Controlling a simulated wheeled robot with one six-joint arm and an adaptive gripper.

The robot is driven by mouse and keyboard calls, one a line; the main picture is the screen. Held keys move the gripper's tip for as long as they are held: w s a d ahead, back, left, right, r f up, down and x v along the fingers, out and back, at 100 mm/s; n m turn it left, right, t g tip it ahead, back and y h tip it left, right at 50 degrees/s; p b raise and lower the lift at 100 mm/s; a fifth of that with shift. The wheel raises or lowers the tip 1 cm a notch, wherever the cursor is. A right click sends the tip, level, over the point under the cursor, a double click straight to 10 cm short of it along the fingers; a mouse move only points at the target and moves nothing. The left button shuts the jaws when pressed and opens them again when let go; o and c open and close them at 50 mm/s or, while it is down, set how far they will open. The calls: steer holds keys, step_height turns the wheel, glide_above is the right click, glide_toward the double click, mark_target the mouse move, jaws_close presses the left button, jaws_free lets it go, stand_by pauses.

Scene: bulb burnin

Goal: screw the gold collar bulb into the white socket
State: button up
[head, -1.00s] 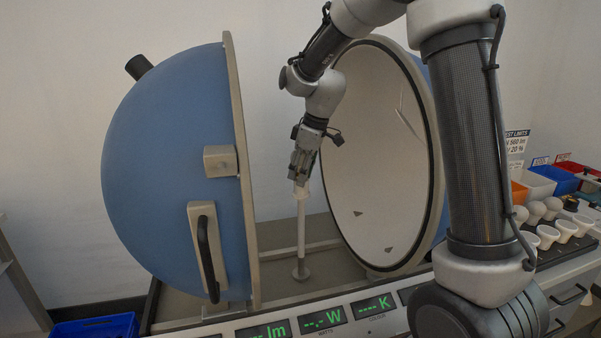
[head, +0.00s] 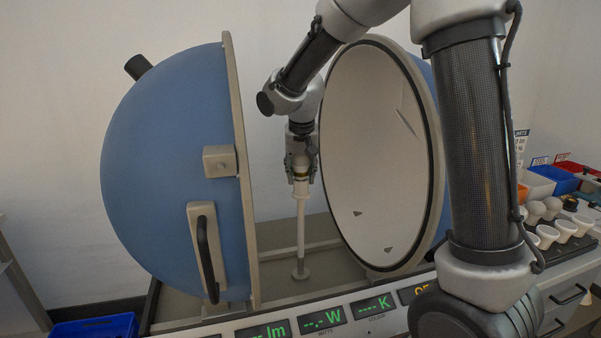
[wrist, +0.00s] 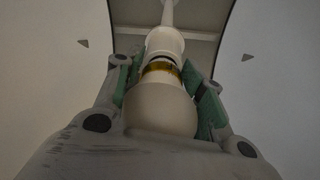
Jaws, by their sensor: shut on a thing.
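The gold collar bulb (wrist: 160,105) is between the fingers of my gripper (wrist: 165,95) in the wrist view, its white globe nearest the camera and its gold band facing the socket. My gripper (head: 300,168) is shut on it and points down above the post in the head view. The white socket (wrist: 165,42) tops a thin white post (head: 300,235) standing between the sphere halves. The bulb's base is in line with the socket mouth and very close to it; a dark gap line shows by the gold band. I cannot tell whether the threads are engaged.
The blue sphere half (head: 165,180) is at left and the open white-lined half (head: 375,155) is close at right of my gripper. A panel with green readouts (head: 325,318) runs along the front. Several bulbs (head: 550,220) stand in a rack at right, near coloured bins (head: 555,175).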

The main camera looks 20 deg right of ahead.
steer(key=m+h, duration=0.1)
steer(key=m, duration=0.3)
steer(key=shift+m+g, duration=0.4)
steer(key=m+h, duration=0.1)
steer(key=m, duration=0.3)
steer(key=shift+d+g, duration=0.1)
steer(key=shift+g, duration=0.3)
steer(key=o, duration=1)
steer(key=shift+o, duration=0.2)
